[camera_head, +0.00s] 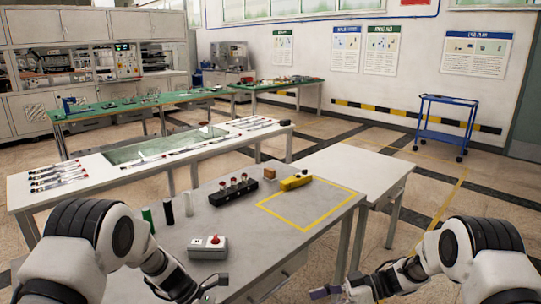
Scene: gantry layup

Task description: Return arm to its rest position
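My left arm comes in from the lower left, and its gripper (214,286) is low at the front edge of the near grey table (285,238). My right arm comes in from the lower right, and its gripper (322,292) points left, in front of the table's right part. Both grippers are small and partly cut off or dark, so their finger opening is not clear. I see no object held in either one.
The near table holds a grey box with a red button (208,247), several upright cylinders (168,211), a black block with knobs (233,191) and a yellow item (295,182) by a yellow outline. A white table (355,170) adjoins. A blue cart (446,125) stands behind.

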